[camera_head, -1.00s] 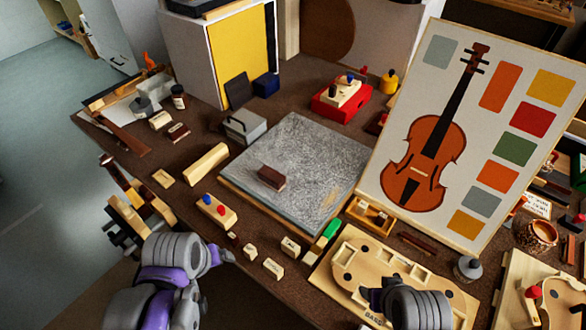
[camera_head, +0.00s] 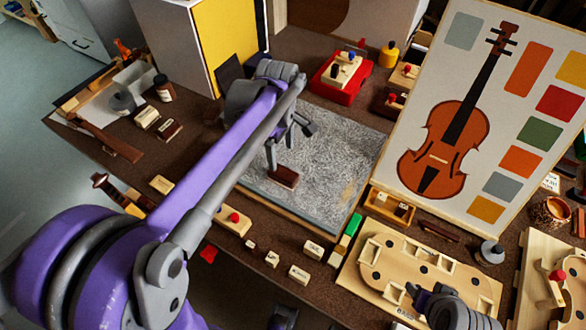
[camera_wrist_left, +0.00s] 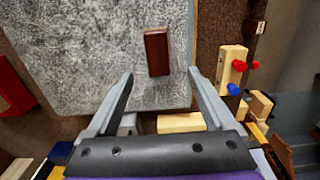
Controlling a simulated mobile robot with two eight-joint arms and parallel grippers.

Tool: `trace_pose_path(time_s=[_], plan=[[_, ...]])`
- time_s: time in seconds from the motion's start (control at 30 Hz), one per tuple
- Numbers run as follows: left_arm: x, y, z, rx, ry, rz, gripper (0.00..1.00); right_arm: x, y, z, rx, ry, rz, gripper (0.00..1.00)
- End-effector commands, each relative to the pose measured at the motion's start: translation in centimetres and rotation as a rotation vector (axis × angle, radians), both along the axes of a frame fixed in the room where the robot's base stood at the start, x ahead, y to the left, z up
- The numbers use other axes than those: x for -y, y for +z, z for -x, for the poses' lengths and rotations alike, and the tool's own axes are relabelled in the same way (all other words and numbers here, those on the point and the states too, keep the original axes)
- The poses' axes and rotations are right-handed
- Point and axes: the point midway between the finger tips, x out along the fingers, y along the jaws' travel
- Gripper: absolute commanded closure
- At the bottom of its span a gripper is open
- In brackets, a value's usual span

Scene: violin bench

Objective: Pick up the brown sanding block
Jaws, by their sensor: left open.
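The brown sanding block (camera_head: 284,177) lies flat on the grey textured slab (camera_head: 335,160) in the head view. It also shows in the left wrist view (camera_wrist_left: 157,52), just beyond the fingertips and roughly centred between them. My left gripper (camera_head: 289,143) is open and empty, above the slab close to the block; in the left wrist view its two fingers (camera_wrist_left: 161,76) stand wide apart. I cannot see any contact with the block. My right gripper (camera_head: 418,292) shows only in part at the bottom of the head view, over the pale wooden board; its jaws are unclear.
A violin chart (camera_head: 440,185) leans at the right of the slab. A red box (camera_head: 338,80) stands behind the slab. A pale wooden mould board (camera_head: 385,255) and several small pale blocks (camera_head: 299,274) lie in front. The slab around the block is clear.

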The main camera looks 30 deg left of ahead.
Motion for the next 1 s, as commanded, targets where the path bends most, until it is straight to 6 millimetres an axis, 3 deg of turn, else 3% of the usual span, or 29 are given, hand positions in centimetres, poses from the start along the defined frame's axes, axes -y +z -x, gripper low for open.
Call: trace_pose_path(time_s=[0.23, 0.53, 0.73, 1.0], plan=[[0.0, -3.8, -0.1, -0.001, 0.003, 0.0, 0.12, 0.0, -0.5, 0.1, -0.002, 0.0, 0.0, 0.39], [-0.1, -6.5, -0.3, 0.0, 0.002, 0.0, 0.12, 0.0, -0.7, 0.1, -0.003, 0.0, 0.0, 0.39], [-0.2, -9.5, -0.7, 0.0, 0.001, 0.0, 0.12, 0.0, -1.0, 0.2, -0.003, 0.0, 0.0, 0.39], [-0.1, -10.6, -0.6, 0.0, 0.001, 0.0, 0.12, 0.0, -1.1, 0.2, -0.004, 0.0, 0.0, 0.39]])
